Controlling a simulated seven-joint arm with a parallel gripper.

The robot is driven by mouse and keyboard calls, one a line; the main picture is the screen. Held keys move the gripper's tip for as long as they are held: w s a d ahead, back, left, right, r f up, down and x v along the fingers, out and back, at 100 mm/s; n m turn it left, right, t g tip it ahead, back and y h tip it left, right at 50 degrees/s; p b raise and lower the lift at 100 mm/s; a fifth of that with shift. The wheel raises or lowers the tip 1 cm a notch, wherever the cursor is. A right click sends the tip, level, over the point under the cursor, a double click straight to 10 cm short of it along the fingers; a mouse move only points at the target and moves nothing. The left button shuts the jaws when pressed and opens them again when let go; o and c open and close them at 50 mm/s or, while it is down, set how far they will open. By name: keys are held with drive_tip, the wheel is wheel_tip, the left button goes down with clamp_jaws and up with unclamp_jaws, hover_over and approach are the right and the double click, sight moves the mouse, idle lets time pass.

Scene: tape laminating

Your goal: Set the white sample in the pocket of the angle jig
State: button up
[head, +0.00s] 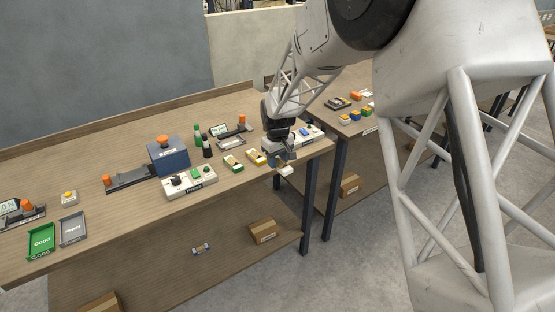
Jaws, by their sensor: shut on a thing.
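My gripper (284,162) is at the right end of the main bench, over its front edge, pointing down. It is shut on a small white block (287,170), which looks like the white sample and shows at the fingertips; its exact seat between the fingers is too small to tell. I cannot clearly make out the angle jig. Close left of my gripper are a yellow-and-white item (256,157) and a green-and-yellow item (233,163), apart from the block. My gripper partly hides a white panel with a blue part (306,130) behind it.
Left of there stand a white control box (189,182), a dark blue machine (168,157) with an orange knob, and green and black bottles (202,141). A green tray (41,241) and a grey tray (73,229) lie far left. A second bench stands at the right, beyond a gap.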

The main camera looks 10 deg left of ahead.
sight(227, 145)
drive_tip(key=shift+w+a, duration=0.1)
idle(0.3)
drive_tip(key=shift+w+a+r+n, duration=0.15)
drive_tip(key=shift+w+a+n, duration=0.35)
drive_tip(key=shift+a, duration=0.1)
drive_tip(key=w+a+n, duration=0.2)
drive_tip(key=a, duration=0.1)
drive_tip(key=w+a+r+n, duration=0.1)
drive_tip(key=w+a+n, duration=0.1)
drive_tip(key=a+n, duration=0.1)
drive_tip(key=w+a+n, duration=0.2)
drive_tip(key=w+a, duration=0.1)
drive_tip(key=a, duration=0.1)
drive_tip(key=shift+r, duration=0.35)
drive_tip(key=w+a+n, duration=0.2)
drive_tip(key=a+n, duration=0.1)
drive_tip(key=a, duration=0.1)
drive_tip(key=w+a+n, duration=0.2)
drive_tip(key=a+n, duration=0.1)
drive_tip(key=a, duration=0.1)
drive_tip(key=w+a+n, duration=0.2)
drive_tip(key=a+n, duration=0.1)
drive_tip(key=a, duration=0.1)
drive_tip(key=shift+a+r+n, duration=0.3)
drive_tip(key=shift+a+n, duration=0.05)
drive_tip(key=shift+n, duration=0.05)
drive_tip(key=shift+f, duration=0.2)
drive_tip(key=shift+f, duration=2.5)
drive_tip(key=shift+f, duration=0.75)
drive_tip(key=o, duration=1)
